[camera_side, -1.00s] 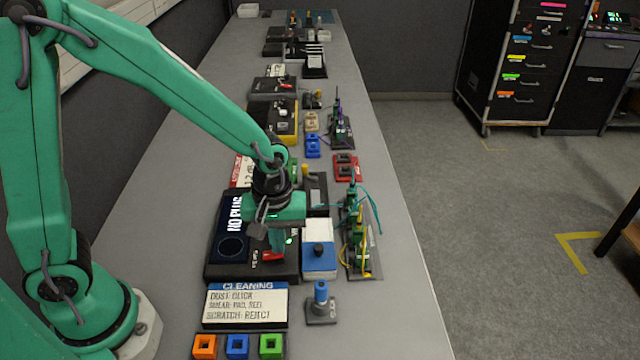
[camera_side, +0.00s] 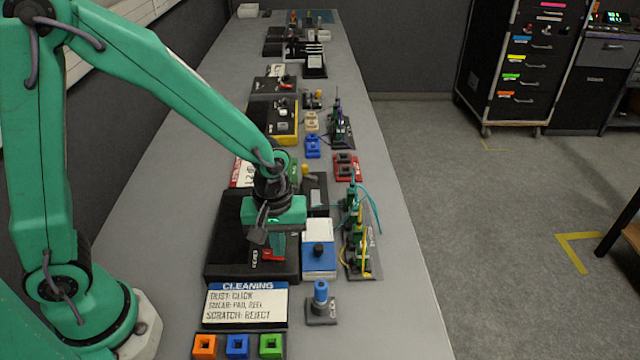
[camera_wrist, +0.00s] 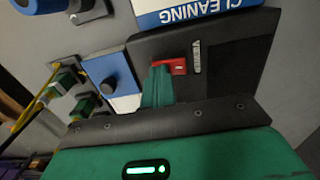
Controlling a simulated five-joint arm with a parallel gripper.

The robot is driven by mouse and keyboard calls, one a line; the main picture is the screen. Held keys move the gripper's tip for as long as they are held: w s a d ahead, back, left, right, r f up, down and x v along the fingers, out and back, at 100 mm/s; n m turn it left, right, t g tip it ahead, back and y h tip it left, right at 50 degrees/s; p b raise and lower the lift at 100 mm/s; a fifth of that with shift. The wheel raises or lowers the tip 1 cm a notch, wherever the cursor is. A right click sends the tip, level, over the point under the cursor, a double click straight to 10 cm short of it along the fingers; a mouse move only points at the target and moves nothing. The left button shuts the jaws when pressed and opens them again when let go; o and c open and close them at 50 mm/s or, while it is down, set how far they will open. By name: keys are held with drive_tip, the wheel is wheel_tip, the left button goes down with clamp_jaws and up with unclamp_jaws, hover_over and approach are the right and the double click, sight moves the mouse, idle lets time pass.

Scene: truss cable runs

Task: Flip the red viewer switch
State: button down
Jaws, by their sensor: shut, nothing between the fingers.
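The red viewer switch (camera_side: 272,256) sits on the front right part of the black viewer box (camera_side: 228,268). A small white label is beside it. The box's screen is dark. My gripper (camera_side: 278,246) is shut and empty, pointing down, with its tips right at the switch. In the wrist view the green fingers (camera_wrist: 158,80) reach the red switch (camera_wrist: 178,66) and hide part of it. I cannot tell whether they touch it. The viewer box (camera_wrist: 228,70) also shows there.
A blue and white box (camera_side: 319,262) stands close to the right of the viewer. A cleaning sign (camera_side: 245,305) lies in front. Green connectors with yellow and teal cables (camera_side: 358,235) stand further right. A blue-topped post (camera_side: 321,298) is at front right.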

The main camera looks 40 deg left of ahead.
wheel_tip(320, 180, up, 7)
idle(1.2)
idle(0.3)
drive_tip(key=s+a+r+m+t, duration=0.5)
drive_tip(key=s+a+r+m, duration=0.4)
drive_tip(key=r, duration=0.3)
drive_tip(key=shift+s+a+r+t, duration=0.2)
drive_tip(key=shift+s+a+t, duration=0.1)
drive_tip(key=shift+a, duration=0.25)
idle(0.9)
